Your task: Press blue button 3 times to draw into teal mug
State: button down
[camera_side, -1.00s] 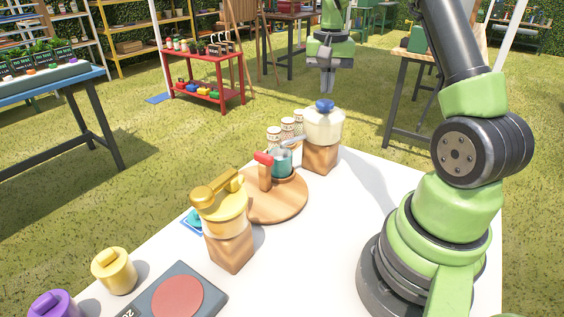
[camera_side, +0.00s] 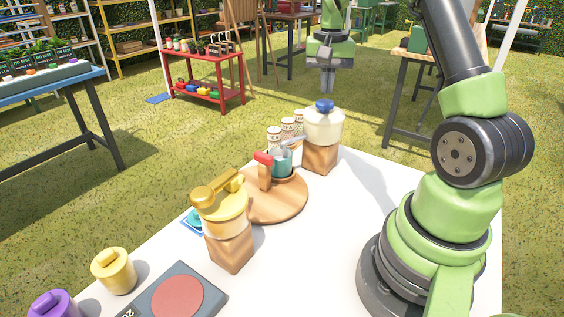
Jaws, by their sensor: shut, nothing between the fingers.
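The blue button (camera_side: 324,105) sits on top of a cream dispenser (camera_side: 323,126) that stands on a wooden block (camera_side: 320,158) at the far end of the white table. A thin spout reaches left from the dispenser over the teal mug (camera_side: 281,163). The mug stands on a round wooden board (camera_side: 281,206), partly hidden behind a red-topped wooden post (camera_side: 264,172). What is inside the mug cannot be seen. My gripper (camera_side: 327,91) is shut and empty, pointing down. In the picture its fingertips appear just above the blue button; a small gap shows.
A yellow-topped dispenser (camera_side: 220,205) on a wooden block stands nearer the camera. Patterned jars (camera_side: 287,128) stand behind the mug. A yellow canister (camera_side: 114,270), a purple canister (camera_side: 54,305) and a scale with a red plate (camera_side: 176,297) are at front left. The table's right middle is clear.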

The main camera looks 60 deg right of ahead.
aim_at(325, 102)
jog(key=shift+f, duration=0.1)
jog(key=shift+f, duration=1.6)
jog(key=shift+r, duration=1.7)
dwell(1.3)
jog(key=shift+r, duration=3)
